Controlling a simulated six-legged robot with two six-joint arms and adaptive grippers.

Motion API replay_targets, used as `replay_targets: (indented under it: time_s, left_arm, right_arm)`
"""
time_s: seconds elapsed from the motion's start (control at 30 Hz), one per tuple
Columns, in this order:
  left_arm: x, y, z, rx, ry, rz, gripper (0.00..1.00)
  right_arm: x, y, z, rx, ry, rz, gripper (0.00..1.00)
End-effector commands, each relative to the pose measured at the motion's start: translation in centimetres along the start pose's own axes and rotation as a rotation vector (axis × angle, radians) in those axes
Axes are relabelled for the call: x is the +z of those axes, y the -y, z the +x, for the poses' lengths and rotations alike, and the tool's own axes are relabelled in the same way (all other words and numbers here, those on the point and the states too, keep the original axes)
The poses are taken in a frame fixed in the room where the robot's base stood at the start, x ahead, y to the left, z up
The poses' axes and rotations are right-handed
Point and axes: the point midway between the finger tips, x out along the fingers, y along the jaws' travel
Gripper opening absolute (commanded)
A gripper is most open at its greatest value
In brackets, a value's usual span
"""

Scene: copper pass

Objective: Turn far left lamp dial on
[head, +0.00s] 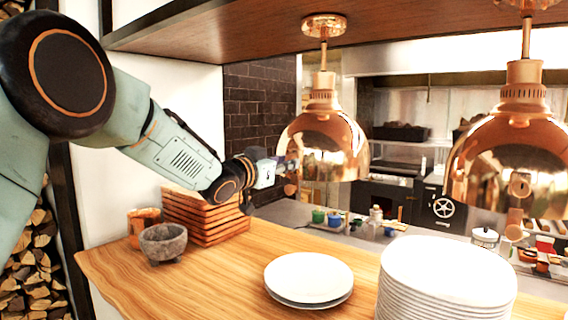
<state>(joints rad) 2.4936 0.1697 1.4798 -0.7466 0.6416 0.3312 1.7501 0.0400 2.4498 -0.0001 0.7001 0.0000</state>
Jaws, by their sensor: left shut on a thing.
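The far left lamp (325,135) is a shiny copper dome hanging on a rod from the wooden shelf. Its dial (291,163) is at the lower left of the dome, small and partly hidden by my gripper. My left gripper (281,168) reaches in from the left at dial height and is shut on the dial. The dial's exact turn angle is too small to tell. My right gripper is not in view.
A second copper lamp (515,150) hangs at the right. Below are a wooden counter (215,280), a stack of wooden boards (205,215), a stone bowl (165,240), a copper cup (143,222), low plates (308,275) and a tall plate stack (447,275).

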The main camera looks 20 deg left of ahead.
Motion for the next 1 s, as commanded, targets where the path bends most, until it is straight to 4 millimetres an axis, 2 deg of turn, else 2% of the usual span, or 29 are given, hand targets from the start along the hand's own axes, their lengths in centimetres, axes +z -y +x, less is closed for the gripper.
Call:
replay_targets:
  time_s: [0.17, 0.47, 0.67, 1.0]
  left_arm:
    - [-0.1, 0.1, -0.1, -0.001, -0.003, -0.001, 0.0]
    - [-0.3, 0.1, -0.1, -0.001, -0.003, -0.025, 0.0]
    - [-0.5, 0.1, -0.1, 0.0, 0.001, -0.118, 0.0]
    - [-0.7, 0.2, 0.0, 0.001, 0.008, -0.416, 0.0]
  right_arm:
    - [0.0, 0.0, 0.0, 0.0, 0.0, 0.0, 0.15]
    - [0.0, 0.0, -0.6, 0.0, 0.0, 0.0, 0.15]
    - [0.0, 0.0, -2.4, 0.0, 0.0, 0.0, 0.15]
    - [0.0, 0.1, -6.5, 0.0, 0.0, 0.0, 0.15]
